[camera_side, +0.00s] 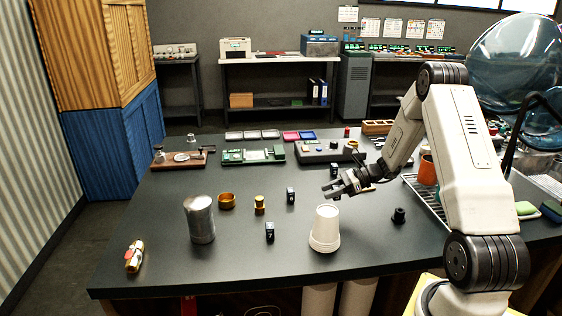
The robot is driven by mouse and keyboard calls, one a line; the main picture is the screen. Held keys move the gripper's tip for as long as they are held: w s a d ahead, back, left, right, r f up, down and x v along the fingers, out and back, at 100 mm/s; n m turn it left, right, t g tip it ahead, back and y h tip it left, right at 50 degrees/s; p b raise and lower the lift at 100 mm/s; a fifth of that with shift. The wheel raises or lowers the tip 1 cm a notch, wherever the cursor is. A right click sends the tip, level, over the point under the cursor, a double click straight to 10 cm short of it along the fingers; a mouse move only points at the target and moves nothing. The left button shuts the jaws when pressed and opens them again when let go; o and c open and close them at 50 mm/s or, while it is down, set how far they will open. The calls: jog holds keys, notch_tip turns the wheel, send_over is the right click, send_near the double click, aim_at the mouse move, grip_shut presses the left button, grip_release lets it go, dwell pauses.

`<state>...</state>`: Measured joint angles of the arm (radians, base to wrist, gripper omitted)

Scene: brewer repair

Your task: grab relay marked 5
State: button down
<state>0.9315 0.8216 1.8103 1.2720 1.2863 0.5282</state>
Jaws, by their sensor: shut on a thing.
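My gripper (331,189) is at the middle right of the table, just behind the upturned white cups, with its jaws pointing left. It is shut on a small dark relay, mostly hidden by the fingers; its mark cannot be read. One small black relay (333,169) with a pale mark shows right behind or above the jaws; I cannot tell whether it is the held one. Another black relay (290,195) stands upright to the left of the gripper. A third black relay (269,231) stands nearer the front, and its mark looks like a 7.
White stacked cups (325,229) stand close in front of my gripper. A grey metal can (199,219), a brass bowl (226,201) and a brass fitting (259,205) stand to the left. A green device (253,155) and a grey control box (325,151) lie behind. A black knob (399,215) is at right.

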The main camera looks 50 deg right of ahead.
jog(key=shift+r, duration=2.55)
